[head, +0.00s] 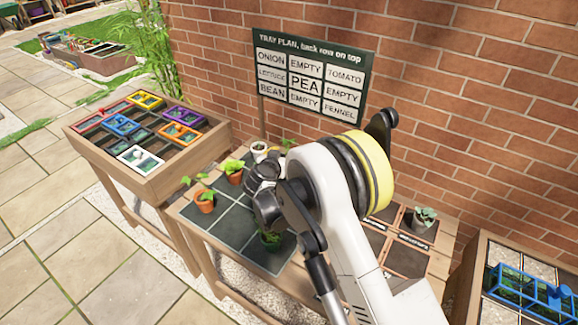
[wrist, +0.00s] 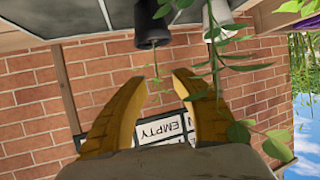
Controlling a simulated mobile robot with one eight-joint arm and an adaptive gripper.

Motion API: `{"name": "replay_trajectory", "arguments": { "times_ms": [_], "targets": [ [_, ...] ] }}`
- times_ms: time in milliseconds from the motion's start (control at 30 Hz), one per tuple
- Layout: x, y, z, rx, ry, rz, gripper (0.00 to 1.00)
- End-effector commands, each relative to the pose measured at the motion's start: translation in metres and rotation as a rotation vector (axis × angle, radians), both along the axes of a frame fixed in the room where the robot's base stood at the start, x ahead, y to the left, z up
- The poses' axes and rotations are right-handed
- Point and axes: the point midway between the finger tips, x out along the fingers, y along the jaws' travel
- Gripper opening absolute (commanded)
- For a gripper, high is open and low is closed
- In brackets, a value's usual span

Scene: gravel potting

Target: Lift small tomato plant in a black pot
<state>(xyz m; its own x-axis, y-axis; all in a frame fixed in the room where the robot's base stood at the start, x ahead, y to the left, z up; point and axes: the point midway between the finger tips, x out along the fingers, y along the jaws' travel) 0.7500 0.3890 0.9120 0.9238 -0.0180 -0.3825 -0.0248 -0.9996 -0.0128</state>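The black pot (wrist: 150,28) shows in the wrist view, which looks upside down, on the surface at the top. A thin leafy stem (wrist: 155,68) hangs from it in the picture, between my fingertips. My gripper (wrist: 158,82) is open, with two yellow-brown fingers apart and nothing clamped. The pot's body is beyond the fingertips; I cannot tell if they touch the stem. In the head view my arm hides the fingers and the black pot.
A white pot (wrist: 219,16) with a trailing plant is beside the black one. Terracotta pots (head: 205,207) stand on the dark-tiled table (head: 215,225). The brick wall (head: 470,110) and tray-plan sign (head: 310,75) are behind. A wooden planter box (head: 160,190) is left.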

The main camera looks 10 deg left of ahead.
Motion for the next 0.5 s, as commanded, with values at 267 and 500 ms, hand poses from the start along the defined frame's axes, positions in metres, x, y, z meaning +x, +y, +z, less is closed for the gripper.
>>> {"name": "replay_trajectory", "arguments": {
  "times_ms": [267,500],
  "targets": [
    [0.028,-0.002,-0.015,0.001,0.001,-0.003,0.31],
    [0.052,-0.003,-0.023,0.000,0.001,0.000,0.31]
  ]
}}
